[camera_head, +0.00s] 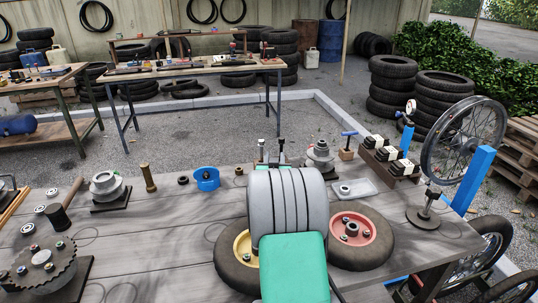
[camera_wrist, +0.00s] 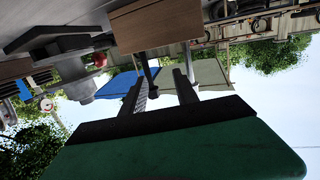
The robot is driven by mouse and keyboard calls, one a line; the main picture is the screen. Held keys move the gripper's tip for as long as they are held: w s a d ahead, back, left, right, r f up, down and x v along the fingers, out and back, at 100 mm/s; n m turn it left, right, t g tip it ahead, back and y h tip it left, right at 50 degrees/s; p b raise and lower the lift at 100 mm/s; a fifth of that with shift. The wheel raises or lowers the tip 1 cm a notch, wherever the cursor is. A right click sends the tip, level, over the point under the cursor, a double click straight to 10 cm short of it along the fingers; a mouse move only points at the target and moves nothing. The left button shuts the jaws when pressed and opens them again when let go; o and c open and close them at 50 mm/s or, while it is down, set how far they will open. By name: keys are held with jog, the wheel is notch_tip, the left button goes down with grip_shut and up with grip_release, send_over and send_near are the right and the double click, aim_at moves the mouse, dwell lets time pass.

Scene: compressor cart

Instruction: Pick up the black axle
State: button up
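My gripper (camera_wrist: 159,74) is open in the wrist view, its two dark fingers apart. A dark upright rod, probably the black axle (camera_wrist: 150,72), shows between the fingers, with a gap to the right finger. It joins a brown block (camera_wrist: 150,25) in this upside-down view. In the camera_head view my gripper (camera_head: 271,150) is low over the bench, behind my grey and green arm. The arm hides most of what stands there, so I cannot pick out the axle in that view.
On the bench (camera_head: 140,225), wheels with yellow (camera_head: 243,247) and red (camera_head: 353,229) hubs flank my arm. A round-based stand (camera_head: 427,205) is at right.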

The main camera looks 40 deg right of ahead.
aim_at(281, 149)
jog(key=d+h, duration=0.1)
jog(key=d, duration=0.2)
jog(key=shift+t, duration=0.3)
jog(key=x, duration=0.7)
jog(key=shift+d+f, duration=0.2)
jog(key=shift+f, duration=0.15)
jog(key=shift+c, duration=0.3)
grip_shut()
